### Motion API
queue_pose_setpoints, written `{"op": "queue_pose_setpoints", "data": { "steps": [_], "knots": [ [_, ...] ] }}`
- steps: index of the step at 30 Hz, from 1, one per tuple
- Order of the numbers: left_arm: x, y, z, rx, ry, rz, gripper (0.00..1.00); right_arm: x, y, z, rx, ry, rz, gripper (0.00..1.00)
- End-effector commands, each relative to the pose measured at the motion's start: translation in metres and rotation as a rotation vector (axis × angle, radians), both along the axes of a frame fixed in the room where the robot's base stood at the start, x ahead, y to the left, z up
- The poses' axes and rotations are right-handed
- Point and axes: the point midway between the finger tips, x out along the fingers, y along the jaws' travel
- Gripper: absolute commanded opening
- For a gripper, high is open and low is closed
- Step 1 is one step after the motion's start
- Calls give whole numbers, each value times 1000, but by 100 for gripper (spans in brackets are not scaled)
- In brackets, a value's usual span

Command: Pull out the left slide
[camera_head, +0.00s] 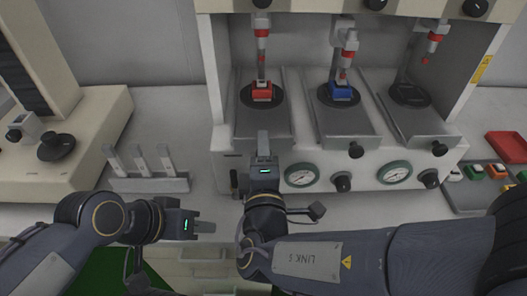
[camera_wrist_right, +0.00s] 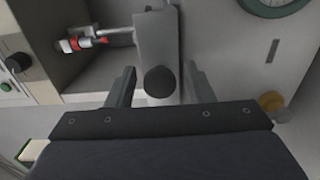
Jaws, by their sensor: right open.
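The left slide (camera_head: 279,122) is a grey plate in the machine's left bay, carrying a red block (camera_head: 261,91) on a dark round base. In the right wrist view, the slide (camera_wrist_right: 156,40) ends in a dark round knob (camera_wrist_right: 159,81). My right gripper (camera_head: 263,143) is at the front of this slide and hides the knob in the head view. In the wrist view, its open fingers (camera_wrist_right: 160,88) stand on either side of the knob, with gaps on both sides. My left gripper (camera_head: 208,227) is away at the lower left, seen side-on.
The middle slide (camera_head: 349,122) holds a blue block (camera_head: 344,93). The right slide (camera_head: 432,122) has an empty dark disc. Gauges (camera_head: 301,175) and knobs line the machine's front. A grey rack (camera_head: 150,184) with upright bars stands left; a red tray (camera_head: 509,146) lies right.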

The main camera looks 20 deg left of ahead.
Motion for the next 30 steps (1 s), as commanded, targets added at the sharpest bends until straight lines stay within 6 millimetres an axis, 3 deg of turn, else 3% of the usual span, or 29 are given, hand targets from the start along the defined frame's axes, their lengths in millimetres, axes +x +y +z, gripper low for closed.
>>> {"op": "queue_pose_setpoints", "data": {
  "steps": [1, 11, 17, 30],
  "knots": [
    [0, 0, 0, 0, 0, 0, 36, 0, 0, 0, 0, 0, 0, 45],
    [0, 0, 0, 0, 0, 0, 36, 0, 0, 0, 0, 0, 0, 2],
    [0, 0, -5, 0, 0, 0, 36, -9, -2, -1, 3, -1, 2, 0],
    [0, 0, -44, 0, 0, 0, 36, -121, -32, 0, 9, -4, 7, 0]
  ]
}}
